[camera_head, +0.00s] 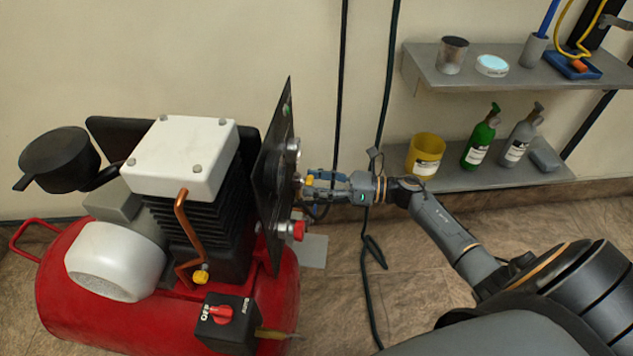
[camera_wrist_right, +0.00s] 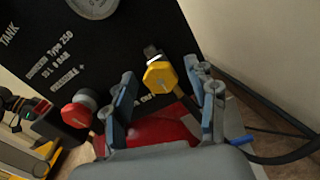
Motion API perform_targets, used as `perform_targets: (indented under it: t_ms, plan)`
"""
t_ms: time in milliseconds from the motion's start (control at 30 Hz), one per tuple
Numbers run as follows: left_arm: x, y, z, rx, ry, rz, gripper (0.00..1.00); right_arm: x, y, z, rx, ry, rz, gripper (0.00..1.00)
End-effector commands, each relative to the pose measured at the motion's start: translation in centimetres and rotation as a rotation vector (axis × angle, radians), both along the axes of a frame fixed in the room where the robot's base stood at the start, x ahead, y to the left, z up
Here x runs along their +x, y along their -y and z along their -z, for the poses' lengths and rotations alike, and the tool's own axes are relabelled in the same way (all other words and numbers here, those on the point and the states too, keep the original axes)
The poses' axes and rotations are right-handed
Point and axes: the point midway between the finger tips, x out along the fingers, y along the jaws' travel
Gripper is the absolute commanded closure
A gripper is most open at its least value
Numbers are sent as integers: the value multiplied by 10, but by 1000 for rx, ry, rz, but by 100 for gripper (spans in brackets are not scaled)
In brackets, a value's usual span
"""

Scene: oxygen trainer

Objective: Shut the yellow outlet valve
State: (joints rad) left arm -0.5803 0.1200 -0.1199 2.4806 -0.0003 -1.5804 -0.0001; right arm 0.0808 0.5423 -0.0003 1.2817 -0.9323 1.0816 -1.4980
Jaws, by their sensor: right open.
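The yellow outlet valve (camera_wrist_right: 160,76) shows in the right wrist view as a yellow knob on a short fitting in front of the black panel. In the head view it is a small yellow spot (camera_head: 309,180) at the panel's right side. My right gripper (camera_head: 318,187) is open at the panel. In the wrist view its two fingers (camera_wrist_right: 160,82) stand on either side of the yellow knob, with visible gaps. I cannot tell the knob's turned position. My left gripper is not in view.
A red knob (camera_head: 298,230) sits below the yellow one and also shows left of the fingers in the wrist view (camera_wrist_right: 78,113). The black panel (camera_head: 272,165) stands on the red compressor tank (camera_head: 75,285). Dark cables (camera_head: 366,290) hang behind my right arm. Shelves (camera_head: 500,178) are at right.

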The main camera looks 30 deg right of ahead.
Motion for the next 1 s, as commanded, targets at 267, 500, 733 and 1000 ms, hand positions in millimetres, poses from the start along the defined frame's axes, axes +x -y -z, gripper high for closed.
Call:
perform_targets:
  t_ms: [267,500,733,1000]
  plan:
    - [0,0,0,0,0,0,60,0,0,0,0,0,0,61]
    - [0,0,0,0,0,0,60,0,0,0,0,0,1,97]
    - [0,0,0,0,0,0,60,0,0,0,14,-19,1,97]
    - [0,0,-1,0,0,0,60,0,1,0,96,-129,1,97]
